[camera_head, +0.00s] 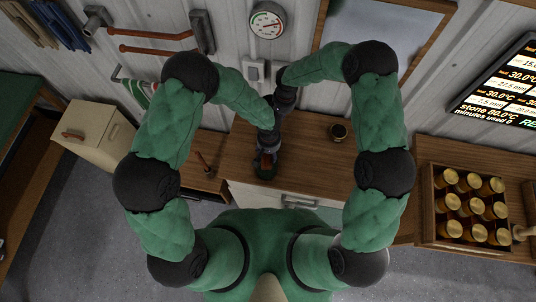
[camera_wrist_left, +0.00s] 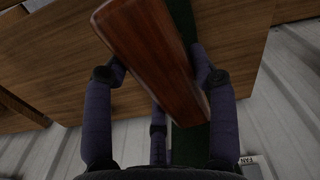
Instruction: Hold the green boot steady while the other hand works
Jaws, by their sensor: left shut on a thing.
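My left gripper (camera_head: 268,142) is low over the wooden counter in the head view, with its fingers around a small dark green and brown thing (camera_head: 265,168). In the left wrist view, the fingers of my left gripper (camera_wrist_left: 160,72) straddle a glossy red-brown slab (camera_wrist_left: 150,40). A dark green strip (camera_wrist_left: 186,20) shows behind the slab. It may be part of the green boot, but its full shape is hidden. My right arm's dark wrist (camera_head: 285,97) is close to the left forearm. The right gripper's fingers cannot be made out.
A crate (camera_head: 430,215) of gold-lidded jars stands far right. A beige cabinet (camera_head: 92,135) is at left. A round gauge (camera_head: 267,21) hangs on the wall.

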